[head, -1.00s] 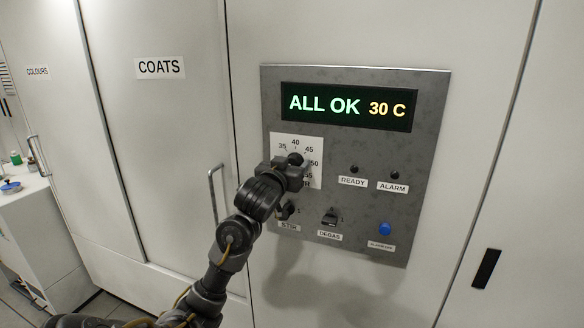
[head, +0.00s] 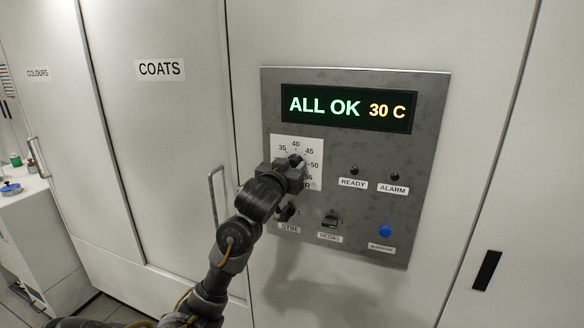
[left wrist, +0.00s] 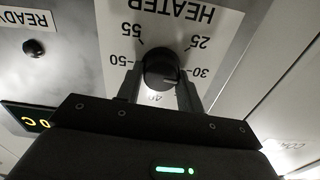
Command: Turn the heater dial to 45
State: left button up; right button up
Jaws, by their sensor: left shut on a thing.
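The heater dial (left wrist: 161,68) is a round black knob on a white scale plate (left wrist: 225,22), which shows upside down in the left wrist view. My left gripper (left wrist: 160,84) is shut on the dial, one finger on each side. A pale mark shows on the knob's face near its lower right edge; I cannot read its exact value. In the head view my left gripper (head: 294,168) covers most of the dial and the lower scale. The display (head: 347,107) reads ALL OK and 30 C. My right gripper is not in view.
Below the dial are the STIR switch (head: 287,211) and the DEGAS switch (head: 331,220). A blue button (head: 385,231) and the dark READY (head: 354,170) and ALARM (head: 393,174) lamps are to the right. A door handle (head: 215,196) stands left of the panel.

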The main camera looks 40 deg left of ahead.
pick_arm(q)
jog(key=m+b, duration=0.1)
jog(key=m, duration=0.5)
jog(key=shift+d+f+m+b, duration=0.1)
jog(key=shift+f+m+b, duration=0.05)
jog(key=shift+m+b, duration=0.25)
jog(key=m+b, duration=0.1)
jog(key=m, duration=0.5)
jog(key=m+b, duration=0.1)
jog(key=m, duration=0.5)
jog(key=m+b, duration=0.1)
jog(key=m, duration=0.6)
jog(key=shift+d+f, duration=0.1)
jog(key=shift+f, duration=0.2)
jog(key=shift+m, duration=0.3)
jog(key=o, duration=1)
jog(key=shift+r, duration=0.1)
